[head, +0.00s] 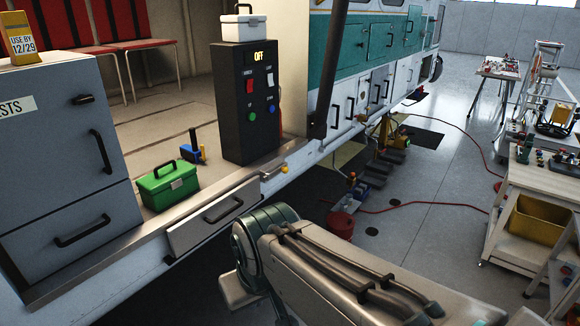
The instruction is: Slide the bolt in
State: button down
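A small metal bar (270,174) with a yellow knob (284,169) sits on the sill edge in the head view, just right of an open drawer front. It looks like the bolt, but it is too small to tell how far in it is. My arm (340,275) reaches in from the lower right and bends at a teal joint below the sill. My gripper does not show in this view. The drawer front (214,215) with a dark handle stands out from the sill.
A green toolbox (168,185) and a blue tool (193,150) stand on the floor of the bay. A black switch box (247,102) reading OFF carries a white case (243,27). A grey cabinet (65,150) is at left. A red hose (430,203) crosses the hangar floor.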

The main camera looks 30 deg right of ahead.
aim_at(285, 169)
jog(key=z, duration=0.75)
jog(key=i, duration=1.85)
jog(key=u, duration=0.75)
